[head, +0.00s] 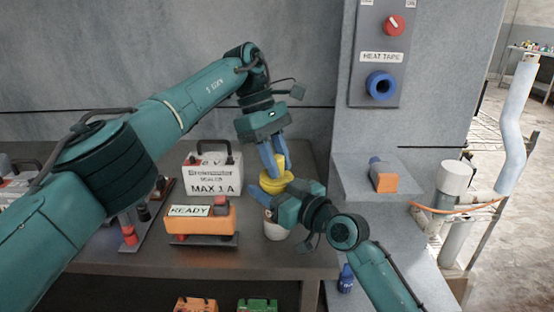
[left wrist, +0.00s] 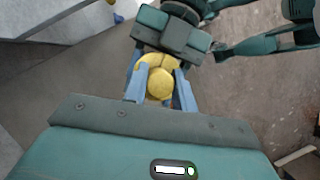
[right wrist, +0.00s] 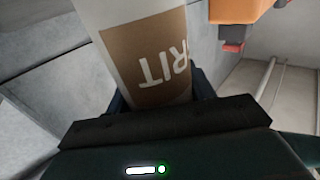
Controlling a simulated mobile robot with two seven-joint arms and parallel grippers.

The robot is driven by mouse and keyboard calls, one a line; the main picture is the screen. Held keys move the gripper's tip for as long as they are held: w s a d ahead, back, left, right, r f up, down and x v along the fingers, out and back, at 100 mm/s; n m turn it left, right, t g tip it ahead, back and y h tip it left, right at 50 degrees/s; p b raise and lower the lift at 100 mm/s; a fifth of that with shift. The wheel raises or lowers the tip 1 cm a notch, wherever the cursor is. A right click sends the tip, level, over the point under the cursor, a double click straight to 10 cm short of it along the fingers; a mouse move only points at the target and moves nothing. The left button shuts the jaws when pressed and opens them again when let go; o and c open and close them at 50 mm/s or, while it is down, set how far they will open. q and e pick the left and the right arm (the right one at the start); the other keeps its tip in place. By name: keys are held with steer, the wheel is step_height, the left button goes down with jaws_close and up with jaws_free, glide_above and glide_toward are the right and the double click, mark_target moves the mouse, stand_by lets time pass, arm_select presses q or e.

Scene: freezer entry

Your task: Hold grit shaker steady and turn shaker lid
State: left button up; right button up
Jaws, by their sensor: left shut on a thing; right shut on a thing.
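The grit shaker (head: 274,231) stands on the bench in the head view, its white body partly hidden by my right gripper. Its brown label with white letters fills the top of the right wrist view (right wrist: 150,65). The yellow shaker lid (head: 276,182) sits on top and also shows in the left wrist view (left wrist: 159,82). My left gripper (head: 273,165) comes from above, its blue fingers shut on the lid's raised knob. My right gripper (head: 264,200) comes from the right and is shut on the shaker body below the lid. The shaker looks upright.
A white box marked MAX 1 A (head: 213,175) and an orange READY unit (head: 200,219) stand left of the shaker. A grey ledge with an orange-ended item (head: 384,181) is at the right. The bench (head: 150,262) is bare along its front edge.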

arm_select(q)
steer(key=o, duration=1)
steer(key=shift+n, duration=0.3)
